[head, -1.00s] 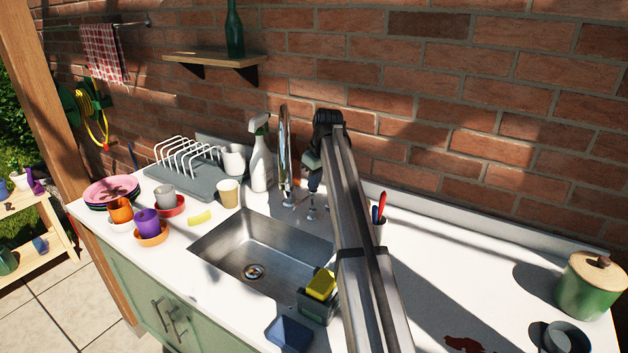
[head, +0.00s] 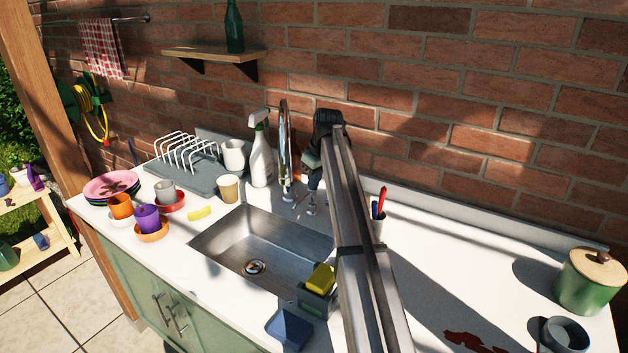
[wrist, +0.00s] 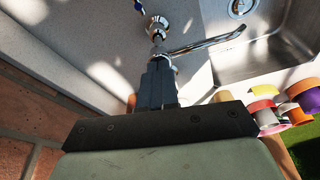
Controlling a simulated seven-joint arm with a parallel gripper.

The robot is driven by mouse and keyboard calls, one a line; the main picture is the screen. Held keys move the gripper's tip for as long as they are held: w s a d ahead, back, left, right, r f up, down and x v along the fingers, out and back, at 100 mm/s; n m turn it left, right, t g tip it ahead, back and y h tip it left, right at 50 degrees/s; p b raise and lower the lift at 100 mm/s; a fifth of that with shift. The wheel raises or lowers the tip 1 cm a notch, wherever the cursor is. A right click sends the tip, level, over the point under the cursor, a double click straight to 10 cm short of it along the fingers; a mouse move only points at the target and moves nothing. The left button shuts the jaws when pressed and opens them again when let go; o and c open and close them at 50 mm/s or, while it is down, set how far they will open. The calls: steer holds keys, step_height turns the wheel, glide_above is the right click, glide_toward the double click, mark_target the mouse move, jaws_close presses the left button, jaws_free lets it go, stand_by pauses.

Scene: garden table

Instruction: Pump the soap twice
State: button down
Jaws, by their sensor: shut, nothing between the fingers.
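My gripper (head: 314,184) is shut and empty, pointing down behind the sink beside the tall chrome faucet (head: 284,150). In the wrist view its dark fingers (wrist: 157,72) are together, close to the faucet's curved spout (wrist: 205,42) in the picture. A small chrome fitting (head: 311,208) stands on the counter under the fingertips; the wrist view shows a round chrome base (wrist: 157,26) just beyond them. I cannot tell whether this fitting is the soap pump. A sliver of an orange thing (wrist: 131,103) shows beside the fingers. No soap bottle is clearly visible; my arm hides part of that area.
A spray bottle (head: 261,155) and paper-coloured cup (head: 228,188) stand left of the faucet. The sink (head: 250,235) is in front, with a yellow sponge (head: 321,278) in a holder. A pen cup (head: 378,226) stands right of my arm.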

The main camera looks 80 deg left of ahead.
steer(key=shift+r, duration=0.1)
steer(key=shift+a+v, duration=0.2)
steer(key=shift+v, duration=0.75)
steer(key=shift+s+r, duration=0.1)
steer(key=shift+r, duration=0.05)
steer(key=shift+s+a+v, duration=0.1)
steer(key=shift+a+v, duration=0.1)
steer(key=shift+v, duration=0.75)
steer(key=shift+s+a+v, duration=0.15)
steer(key=shift+a+v, duration=0.05)
steer(key=shift+v, duration=0.75)
steer(key=shift+s+a+v, duration=0.1)
steer(key=shift+a+v, duration=0.1)
steer(key=shift+v, duration=0.75)
steer(key=shift+r, duration=0.15)
